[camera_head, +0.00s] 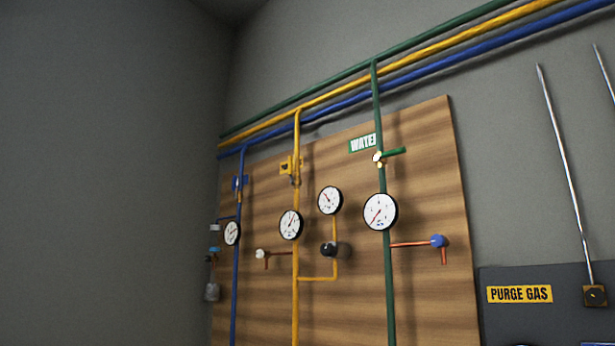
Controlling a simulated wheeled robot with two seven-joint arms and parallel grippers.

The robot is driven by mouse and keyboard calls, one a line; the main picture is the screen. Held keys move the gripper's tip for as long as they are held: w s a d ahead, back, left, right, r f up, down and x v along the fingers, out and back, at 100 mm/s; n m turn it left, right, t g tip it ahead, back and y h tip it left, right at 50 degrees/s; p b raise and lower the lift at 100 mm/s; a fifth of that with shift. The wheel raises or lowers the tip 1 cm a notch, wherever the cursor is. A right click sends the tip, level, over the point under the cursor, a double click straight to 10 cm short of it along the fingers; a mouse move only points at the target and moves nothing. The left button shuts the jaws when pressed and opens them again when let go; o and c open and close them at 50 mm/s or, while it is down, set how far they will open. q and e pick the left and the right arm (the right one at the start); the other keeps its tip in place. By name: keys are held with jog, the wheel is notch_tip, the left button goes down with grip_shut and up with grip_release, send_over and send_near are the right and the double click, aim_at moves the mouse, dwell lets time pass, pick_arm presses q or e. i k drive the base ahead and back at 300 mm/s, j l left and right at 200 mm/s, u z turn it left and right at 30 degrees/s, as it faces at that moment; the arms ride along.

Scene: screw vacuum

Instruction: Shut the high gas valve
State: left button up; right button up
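The yellow pipe (295,240) runs down the wooden board. High on it is a yellow valve (290,166), which looks like the high gas valve. Its handle is small here, and I cannot tell its position. Lower down, a yellow branch (318,279) leads off to the right to a black round part (329,250) and up to a gauge (330,200). Another gauge (291,225) sits on the main yellow pipe. Neither of my grippers is in view.
The green pipe (388,280) has a green-handled valve (392,154) beside a WATER label (362,143). The blue pipe (237,270) is at left. A dark panel with a PURGE GAS label (520,294) and thin metal rods (565,165) is at right.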

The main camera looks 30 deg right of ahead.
aim_at(292, 181)
jog(key=i+l+z, duration=0.15)
jog(key=l, duration=0.2)
jog(key=l+z, duration=0.15)
jog(key=l, duration=0.2)
jog(key=i+l+z, duration=0.15)
jog(key=l, duration=0.2)
jog(key=i+l, duration=0.1)
jog(key=l, duration=0.25)
